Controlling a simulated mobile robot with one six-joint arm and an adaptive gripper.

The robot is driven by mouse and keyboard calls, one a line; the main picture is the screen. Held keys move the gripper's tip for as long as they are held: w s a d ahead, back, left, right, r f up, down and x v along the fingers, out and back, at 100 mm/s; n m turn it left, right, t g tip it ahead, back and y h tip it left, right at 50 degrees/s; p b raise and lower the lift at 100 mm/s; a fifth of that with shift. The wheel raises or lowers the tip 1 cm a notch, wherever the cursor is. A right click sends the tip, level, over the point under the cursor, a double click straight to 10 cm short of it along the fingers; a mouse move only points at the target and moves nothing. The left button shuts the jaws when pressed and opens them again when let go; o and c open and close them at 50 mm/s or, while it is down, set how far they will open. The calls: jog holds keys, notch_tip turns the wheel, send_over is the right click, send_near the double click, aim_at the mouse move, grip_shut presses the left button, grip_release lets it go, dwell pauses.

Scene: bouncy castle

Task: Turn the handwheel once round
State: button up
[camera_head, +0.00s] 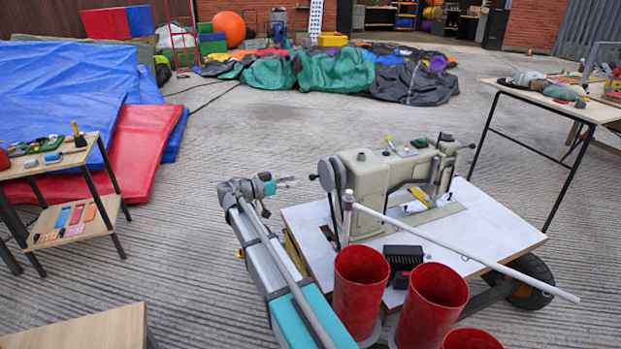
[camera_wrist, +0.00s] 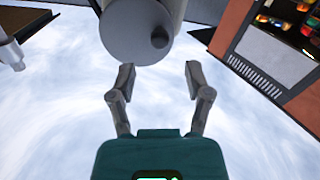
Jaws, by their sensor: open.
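A beige sewing machine (camera_head: 375,190) stands on a white-topped table. Its grey handwheel (camera_head: 331,173) is at the machine's left end. In the wrist view the handwheel (camera_wrist: 132,40) is a round grey disc with a dark knob (camera_wrist: 159,37) near its lower right edge. My gripper (camera_head: 285,182) is left of the handwheel in the head view, with a gap between them. In the wrist view my gripper (camera_wrist: 160,78) has its two fingers apart and nothing between them. The knob lies just beyond the fingertips, roughly in line with the gap.
A long pale rod (camera_head: 470,250) slants across the front of the sewing table (camera_head: 490,225). Red cylinders (camera_head: 360,290) and a black box (camera_head: 403,262) are at the near side. A small wooden table (camera_head: 50,165) is at the left. Open concrete floor lies behind the machine.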

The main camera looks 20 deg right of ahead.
aim_at(311, 177)
jog(key=shift+d, duration=3.15)
jog(key=shift+c, duration=0.2)
grip_shut()
